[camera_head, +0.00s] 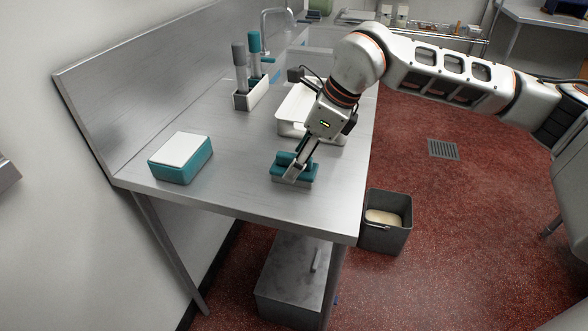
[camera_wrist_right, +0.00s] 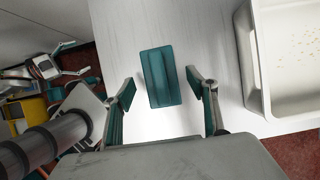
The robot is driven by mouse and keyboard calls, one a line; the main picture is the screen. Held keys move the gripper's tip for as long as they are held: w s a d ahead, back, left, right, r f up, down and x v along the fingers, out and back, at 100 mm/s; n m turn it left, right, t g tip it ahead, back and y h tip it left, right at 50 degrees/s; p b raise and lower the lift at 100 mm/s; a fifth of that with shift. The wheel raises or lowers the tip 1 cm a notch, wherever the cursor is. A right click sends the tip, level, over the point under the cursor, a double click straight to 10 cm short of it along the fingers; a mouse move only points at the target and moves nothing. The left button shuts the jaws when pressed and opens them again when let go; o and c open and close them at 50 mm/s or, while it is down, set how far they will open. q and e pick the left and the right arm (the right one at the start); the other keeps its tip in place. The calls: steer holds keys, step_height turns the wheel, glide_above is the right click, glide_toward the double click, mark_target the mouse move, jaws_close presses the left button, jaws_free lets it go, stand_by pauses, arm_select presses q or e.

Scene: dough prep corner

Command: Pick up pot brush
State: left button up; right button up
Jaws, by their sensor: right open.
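A teal block with a raised ridge, which may be the pot brush (camera_wrist_right: 161,77), lies on the metal table near its front edge. It also shows in the head view (camera_head: 297,182), partly covered by the fingers. My right gripper (camera_wrist_right: 161,88) is open, with one teal-padded finger on each side of the block and gaps showing in the wrist view. In the head view the right gripper (camera_head: 292,171) points down at the block. My left gripper (camera_wrist_right: 77,58) shows small at the left of the wrist view, open and empty, away from the block.
A white tray (camera_wrist_right: 249,66) lies close behind the block. A caddy (camera_head: 251,94) with grey and teal upright handles stands at the back. A teal box with a white top (camera_head: 181,157) sits at left. A grey bin (camera_head: 386,236) is on the floor beside the table (camera_head: 228,178).

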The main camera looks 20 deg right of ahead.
mark_target(294, 155)
steer(key=x, duration=0.2)
steer(key=shift+w+a+f, duration=0.1)
steer(key=shift+w+f, duration=0.05)
steer(key=shift+f, duration=0.15)
steer(key=c, duration=1.4)
steer(key=shift+r, duration=0.1)
step_height(294, 155, up, 20)
steer(key=shift+f+p, duration=0.1)
steer(key=shift+p, duration=0.75)
